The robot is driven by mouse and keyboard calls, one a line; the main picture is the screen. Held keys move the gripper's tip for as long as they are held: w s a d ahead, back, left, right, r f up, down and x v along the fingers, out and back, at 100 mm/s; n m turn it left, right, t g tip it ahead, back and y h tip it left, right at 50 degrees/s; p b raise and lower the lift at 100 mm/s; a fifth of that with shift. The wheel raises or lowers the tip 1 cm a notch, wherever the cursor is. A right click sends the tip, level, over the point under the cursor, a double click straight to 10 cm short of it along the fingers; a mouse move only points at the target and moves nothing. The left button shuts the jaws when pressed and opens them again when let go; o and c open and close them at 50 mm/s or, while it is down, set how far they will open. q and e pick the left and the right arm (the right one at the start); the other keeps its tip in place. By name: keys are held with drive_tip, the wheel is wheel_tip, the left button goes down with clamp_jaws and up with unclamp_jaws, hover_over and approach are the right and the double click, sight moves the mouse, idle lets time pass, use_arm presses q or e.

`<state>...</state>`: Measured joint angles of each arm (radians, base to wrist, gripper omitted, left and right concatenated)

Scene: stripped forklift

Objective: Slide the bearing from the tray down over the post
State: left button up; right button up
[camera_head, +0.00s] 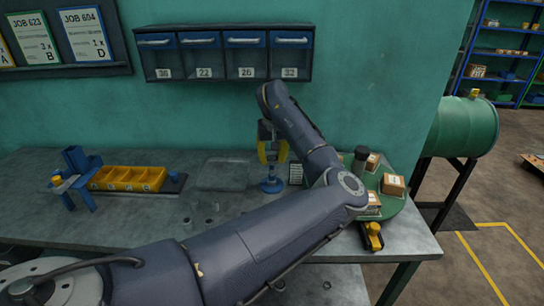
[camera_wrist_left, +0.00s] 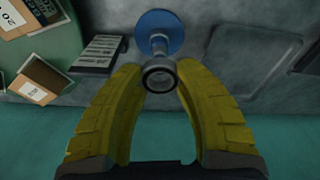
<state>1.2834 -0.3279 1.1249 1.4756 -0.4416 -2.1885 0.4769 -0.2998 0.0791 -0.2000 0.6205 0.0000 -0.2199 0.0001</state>
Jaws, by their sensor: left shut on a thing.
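My left gripper (camera_head: 272,152) hangs over the bench near the back wall, its yellow fingers pointing down. In the left wrist view the gripper (camera_wrist_left: 160,82) is shut on a small dark metal ring, the bearing (camera_wrist_left: 158,84). The grey post (camera_wrist_left: 160,48) rises from a round blue base (camera_wrist_left: 159,24), which also shows under the fingers in the head view (camera_head: 271,186). My right gripper is not in view.
A yellow compartment tray (camera_head: 130,179) stands at the left beside a blue fixture (camera_head: 80,170). Small metal parts (camera_head: 209,221) lie mid-bench. A green round table (camera_head: 398,204) with cartons (camera_head: 393,184) is at the right. Drawers (camera_head: 240,41) hang on the wall above.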

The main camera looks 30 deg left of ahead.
use_arm(q)
drive_tip(key=shift+f, duration=1)
idle(0.5)
drive_tip(key=o, duration=0.9)
drive_tip(key=shift+o, duration=0.2)
drive_tip(key=shift+r, duration=0.1)
wheel_tip(320, 180, up, 12)
drive_tip(key=s+d, duration=0.1)
drive_tip(key=shift+s, duration=0.1)
idle(0.3)
